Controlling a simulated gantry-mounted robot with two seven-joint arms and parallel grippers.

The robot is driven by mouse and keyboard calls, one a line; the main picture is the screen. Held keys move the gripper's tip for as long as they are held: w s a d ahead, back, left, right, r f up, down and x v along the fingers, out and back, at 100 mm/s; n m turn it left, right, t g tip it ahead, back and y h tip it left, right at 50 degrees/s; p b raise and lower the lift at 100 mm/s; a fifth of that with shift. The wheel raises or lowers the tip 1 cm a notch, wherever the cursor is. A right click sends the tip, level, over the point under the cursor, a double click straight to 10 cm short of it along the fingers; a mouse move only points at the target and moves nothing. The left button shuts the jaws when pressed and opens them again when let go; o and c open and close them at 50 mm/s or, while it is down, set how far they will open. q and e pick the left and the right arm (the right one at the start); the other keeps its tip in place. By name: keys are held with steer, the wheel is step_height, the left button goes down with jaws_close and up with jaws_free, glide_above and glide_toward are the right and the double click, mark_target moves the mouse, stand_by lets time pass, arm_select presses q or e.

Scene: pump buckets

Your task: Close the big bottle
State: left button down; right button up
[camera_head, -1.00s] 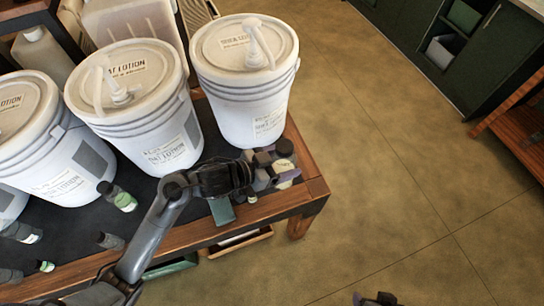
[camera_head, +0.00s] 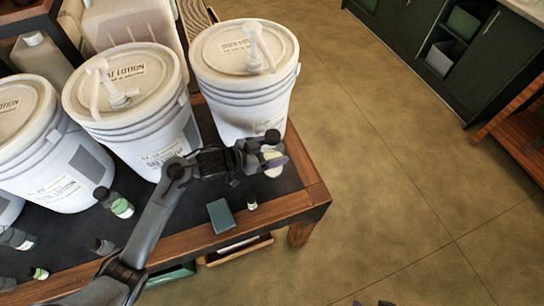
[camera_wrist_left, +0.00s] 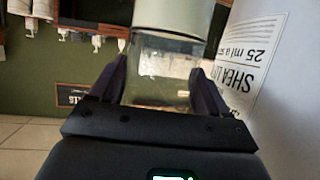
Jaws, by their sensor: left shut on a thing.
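My left gripper (camera_head: 266,160) is at the table's right end, in front of the rightmost lotion bucket (camera_head: 250,108). It is shut on a bottle (camera_head: 273,164), which shows a pale side in the head view. In the left wrist view, the bottle (camera_wrist_left: 160,75) has a clear section between the two fingers and a pale section beyond it. The bottle's mouth is hidden. Only small dark tips of my right gripper (camera_head: 372,303) show at the bottom edge.
Several white lotion buckets with pumps stand along the table (camera_head: 312,196). A blue-green box (camera_head: 221,215) and a small dark-capped bottle (camera_head: 252,203) stand near the front edge. A green-labelled bottle (camera_head: 121,207) and several others are to the left. The floor at right is clear.

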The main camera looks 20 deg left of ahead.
arm_select(q)
steer(key=shift+f+b, duration=0.35)
steer(key=shift+f, duration=1.5)
steer(key=shift+f, duration=0.1)
jaws_free()
steer(key=shift+s+a+r, duration=0.15)
steer(key=shift+s+r, duration=0.05)
steer(key=p+v, duration=0.2)
steer(key=v, duration=0.9)
steer(key=shift+a+r, duration=0.15)
steer(key=shift+r, duration=0.05)
steer(key=shift+s, duration=0.1)
